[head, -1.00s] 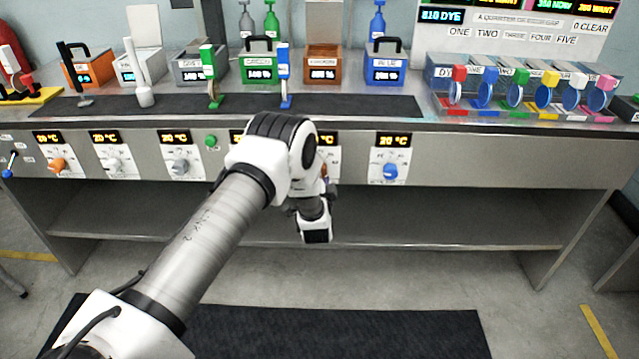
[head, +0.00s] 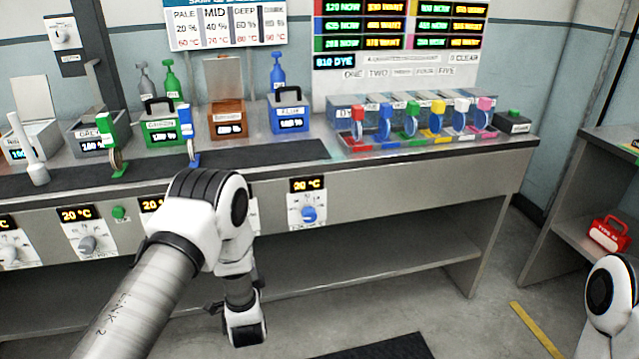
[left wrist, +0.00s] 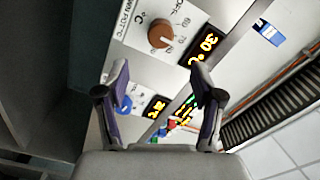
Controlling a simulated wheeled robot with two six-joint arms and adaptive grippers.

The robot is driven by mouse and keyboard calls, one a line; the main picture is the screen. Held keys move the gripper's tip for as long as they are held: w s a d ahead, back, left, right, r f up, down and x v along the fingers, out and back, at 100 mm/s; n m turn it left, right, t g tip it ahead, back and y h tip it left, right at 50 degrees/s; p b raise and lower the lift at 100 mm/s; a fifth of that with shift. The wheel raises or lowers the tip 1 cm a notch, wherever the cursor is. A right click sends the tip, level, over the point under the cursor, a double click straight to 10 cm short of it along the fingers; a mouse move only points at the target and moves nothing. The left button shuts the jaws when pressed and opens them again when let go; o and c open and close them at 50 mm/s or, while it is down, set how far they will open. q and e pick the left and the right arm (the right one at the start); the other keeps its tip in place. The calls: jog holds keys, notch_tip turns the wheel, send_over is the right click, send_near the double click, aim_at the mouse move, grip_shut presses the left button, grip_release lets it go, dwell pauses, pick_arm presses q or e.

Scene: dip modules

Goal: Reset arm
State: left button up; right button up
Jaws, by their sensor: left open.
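My left arm (head: 165,265) reaches in from the lower left in the head view, bent in front of the dye bench. Its wrist end hangs low, before the bench's lower shelf. In the left wrist view my left gripper (left wrist: 160,80) is open, with its two fingers apart and nothing between them. A brown knob (left wrist: 161,33) on a panel lies beyond the fingers, with a 30 °C display (left wrist: 204,47) beside it. A white link of my right arm (head: 612,295) shows at the lower right edge; its gripper is out of view.
The bench front (head: 400,205) runs behind the arm, with a blue knob (head: 308,214) under a 20 °C display. Lidded dye boxes, including a blue box (head: 289,119), and a rack of coloured dippers (head: 420,142) stand on top. A red case (head: 607,233) sits on a right-hand shelf.

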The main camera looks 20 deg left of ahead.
pick_arm(q)
jog(key=s+d+f+n+g+h+p, duration=0.2)
jog(key=s+d+g+h+p, duration=0.1)
jog(key=s, duration=0.9)
jog(key=s+d+f+n+g+h+p, duration=0.2)
jog(key=s+d+g, duration=0.4)
jog(key=s, duration=0.6)
jog(key=s+d+f+n+g+h+p, duration=0.2)
jog(key=s+g+p, duration=0.4)
jog(key=s, duration=0.6)
jog(key=shift+s+d+f+n+h+p, duration=0.25)
jog(key=shift+d+n+h, duration=0.35)
jog(key=shift+d+h, duration=0.6)
